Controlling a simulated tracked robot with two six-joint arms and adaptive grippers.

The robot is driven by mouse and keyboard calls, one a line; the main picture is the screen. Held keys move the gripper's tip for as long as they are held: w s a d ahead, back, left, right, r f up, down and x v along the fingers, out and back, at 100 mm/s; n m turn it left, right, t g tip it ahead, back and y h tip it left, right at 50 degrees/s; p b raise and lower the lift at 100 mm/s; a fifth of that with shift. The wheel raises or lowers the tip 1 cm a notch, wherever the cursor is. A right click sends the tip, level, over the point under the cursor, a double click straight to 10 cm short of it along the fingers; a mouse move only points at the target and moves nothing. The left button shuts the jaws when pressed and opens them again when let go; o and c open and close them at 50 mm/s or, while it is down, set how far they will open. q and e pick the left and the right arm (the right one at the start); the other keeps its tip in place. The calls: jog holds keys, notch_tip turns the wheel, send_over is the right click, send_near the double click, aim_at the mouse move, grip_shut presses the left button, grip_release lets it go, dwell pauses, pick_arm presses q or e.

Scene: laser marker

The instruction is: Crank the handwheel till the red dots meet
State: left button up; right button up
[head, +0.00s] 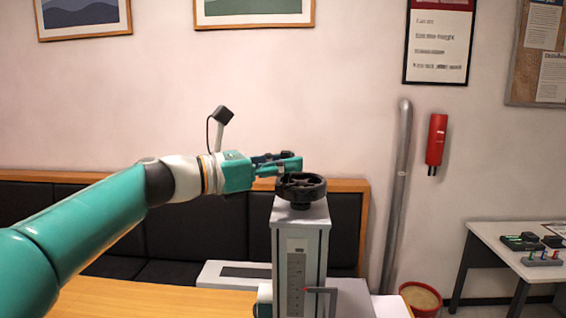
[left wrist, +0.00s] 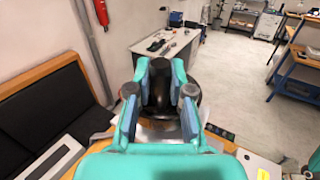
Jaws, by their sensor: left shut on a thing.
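The black handwheel (head: 302,188) lies flat on top of a grey column (head: 285,240). My left gripper (head: 292,164) reaches in from the left just above the wheel's far left side. In the left wrist view its two fingers (left wrist: 160,88) close on the wheel's upright black crank knob (left wrist: 160,78), with part of the dark wheel behind. The column's front carries a scale (head: 296,270) with a grey pointer arm (head: 322,291) low on it. A tiny red mark (head: 305,290) shows at the pointer's left end; a second red dot cannot be made out. My right gripper is not in view.
The column stands on a wooden table (head: 150,300). A dark padded bench (head: 220,225) runs behind. A grey pipe (head: 396,195) and a red wall-mounted object (head: 436,140) are at the right. A side table (head: 490,240) with small items stands far right.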

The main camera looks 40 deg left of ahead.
pick_arm(q)
grip_shut()
jog(key=shift+d+y, duration=0.15)
jog(key=shift+y, duration=0.15)
jog(key=n+y, duration=0.2)
jog(key=shift+s+d+t+y, duration=0.1)
jog(key=shift+d+t+y, duration=0.2)
jog(key=shift+t, duration=0.1)
jog(key=y, duration=0.1)
jog(key=n, duration=0.1)
jog(key=y, duration=0.1)
jog(key=shift+d+f+n+y, duration=0.25)
jog(key=shift+f+n+y, duration=0.05)
jog(key=shift+n, duration=0.1)
jog(key=shift+n+y, duration=0.3)
jog(key=shift+y, duration=0.3)
jog(key=shift+r, duration=0.15)
